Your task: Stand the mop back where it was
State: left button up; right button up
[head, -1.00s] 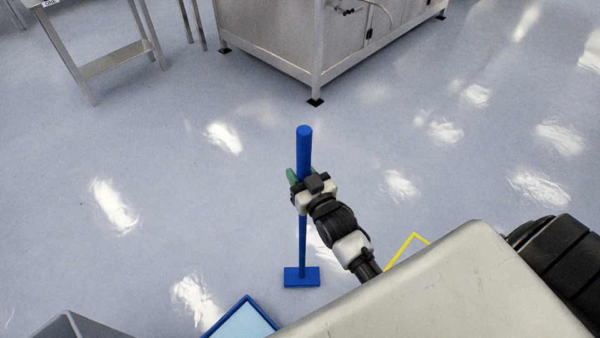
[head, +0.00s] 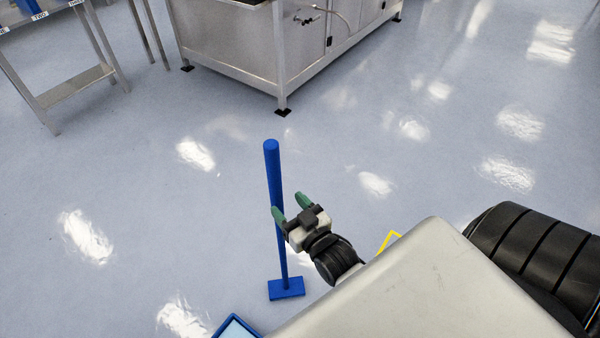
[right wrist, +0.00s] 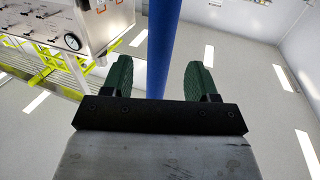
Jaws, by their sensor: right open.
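The blue mop (head: 274,190) stands upright on the floor in the head view, its flat head (head: 286,289) down. It leans slightly, if at all. My right gripper (head: 290,205) is open beside the handle, its green fingertips spread. In the right wrist view the handle (right wrist: 163,45) rises between the two open fingers (right wrist: 160,80), with a gap on each side. Whether anything touches the handle I cannot tell. My left gripper is not in view.
A steel machine on a frame (head: 235,50) stands at the back, and a steel table (head: 75,85) at the back left. A blue-edged tray or mat (head: 236,327) lies at the bottom. Yellow floor marking (head: 390,240) shows at right. Floor around the mop is clear.

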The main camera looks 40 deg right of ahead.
jog(key=s, duration=0.4)
jog(key=shift+s, duration=0.25)
